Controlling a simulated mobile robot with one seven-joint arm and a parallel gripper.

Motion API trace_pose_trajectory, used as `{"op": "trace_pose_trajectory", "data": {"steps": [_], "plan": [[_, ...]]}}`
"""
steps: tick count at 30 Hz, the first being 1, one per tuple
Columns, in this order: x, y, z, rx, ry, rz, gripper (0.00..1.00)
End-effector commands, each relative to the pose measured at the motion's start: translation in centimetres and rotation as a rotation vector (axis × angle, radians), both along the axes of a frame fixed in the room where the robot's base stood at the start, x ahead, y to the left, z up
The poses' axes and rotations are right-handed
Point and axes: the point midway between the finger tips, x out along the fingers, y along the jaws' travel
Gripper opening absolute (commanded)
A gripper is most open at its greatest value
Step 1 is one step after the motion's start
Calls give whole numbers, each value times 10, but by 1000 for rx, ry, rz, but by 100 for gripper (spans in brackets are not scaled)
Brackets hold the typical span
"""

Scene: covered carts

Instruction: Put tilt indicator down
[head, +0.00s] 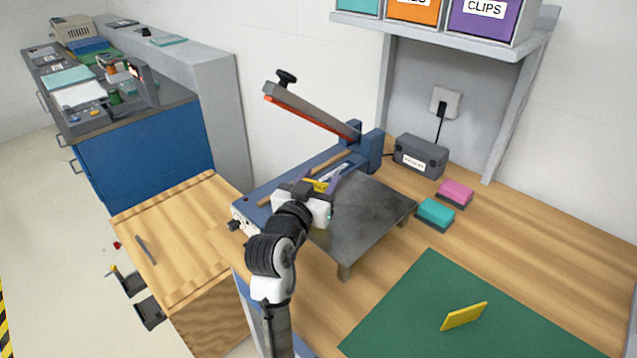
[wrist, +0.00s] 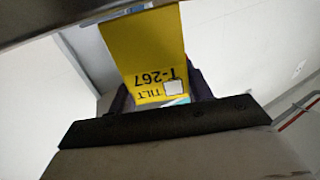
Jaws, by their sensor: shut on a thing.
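The tilt indicator (wrist: 155,50) is a flat yellow piece marked "TILT T-267", with a small pale square on it, and it reads upside down in the wrist view. My gripper (wrist: 160,100) is shut on it. In the head view my gripper (head: 322,188) is above the left part of a dark grey metal plate (head: 375,215), next to the blue sealer with the raised arm (head: 310,108). Only a small yellow bit of the indicator (head: 317,184) shows there. Whether it touches anything below cannot be told.
A green mat (head: 420,300) with a yellow piece (head: 464,316) standing on it lies at the front right. Teal (head: 436,213) and pink (head: 455,193) blocks and a dark grey box (head: 418,157) stand behind. A shelf (head: 450,38) with bins hangs above. Bare wood lies right of the blocks.

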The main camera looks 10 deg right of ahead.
Motion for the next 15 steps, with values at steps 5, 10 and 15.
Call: {"op": "trace_pose_trajectory", "data": {"steps": [5,10,15], "plan": [[0,0,-3,0,0,0,55],[0,0,-3,0,0,0,72],[0,0,-3,0,0,0,72]]}}
